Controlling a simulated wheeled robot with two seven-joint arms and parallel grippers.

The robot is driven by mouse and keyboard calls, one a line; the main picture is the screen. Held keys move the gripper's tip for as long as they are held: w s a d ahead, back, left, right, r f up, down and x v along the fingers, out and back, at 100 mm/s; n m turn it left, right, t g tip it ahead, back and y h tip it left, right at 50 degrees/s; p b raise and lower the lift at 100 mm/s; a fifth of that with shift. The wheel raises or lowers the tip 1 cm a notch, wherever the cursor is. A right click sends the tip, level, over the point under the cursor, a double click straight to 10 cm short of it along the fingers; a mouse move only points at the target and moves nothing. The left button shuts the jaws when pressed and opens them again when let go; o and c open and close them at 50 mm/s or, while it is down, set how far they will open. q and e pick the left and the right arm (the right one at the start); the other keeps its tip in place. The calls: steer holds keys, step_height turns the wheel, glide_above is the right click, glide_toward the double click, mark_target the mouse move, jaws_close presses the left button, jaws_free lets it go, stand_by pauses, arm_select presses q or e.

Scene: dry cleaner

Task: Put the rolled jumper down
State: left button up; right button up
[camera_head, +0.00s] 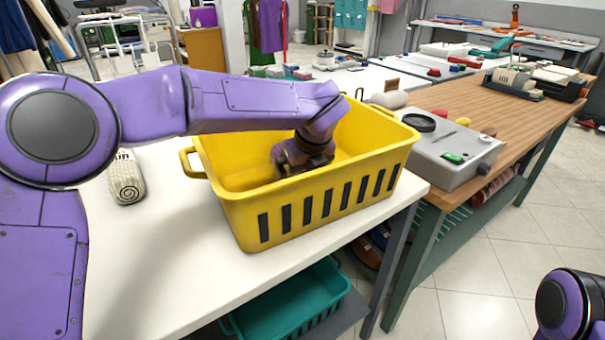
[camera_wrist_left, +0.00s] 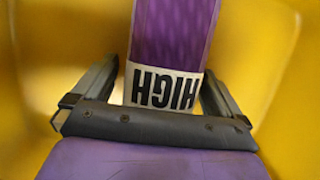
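A purple knitted-looking thing with a white band reading "HIGH", apparently the rolled jumper (camera_wrist_left: 172,38), shows in the left wrist view inside the yellow basket (camera_head: 243,214). My left gripper (camera_wrist_left: 162,72) is down in the basket with its fingers wide apart, one on each side of the purple thing. A narrow yellow gap shows beside the left-hand finger; contact on the other side is unclear. In the head view my arm and the basket wall hide the fingers and the purple thing. My right gripper is out of view; only part of that arm shows at the lower right.
A cream rolled item (camera_head: 126,178) with a spiral mark lies on the white table (camera_head: 150,262) left of the basket. A grey device (camera_head: 447,150) stands right of the basket on the wooden table (camera_head: 478,103). A teal basket (camera_head: 290,306) sits below. The table's front left is clear.

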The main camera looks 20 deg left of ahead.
arm_select(q)
steer(key=shift+r, duration=0.3)
steer(key=p+v, duration=0.1)
steer(key=v, duration=1)
steer(key=shift+s+d+r, duration=0.1)
steer(key=shift+s+r, duration=0.05)
steer(key=shift+r, duration=0.2)
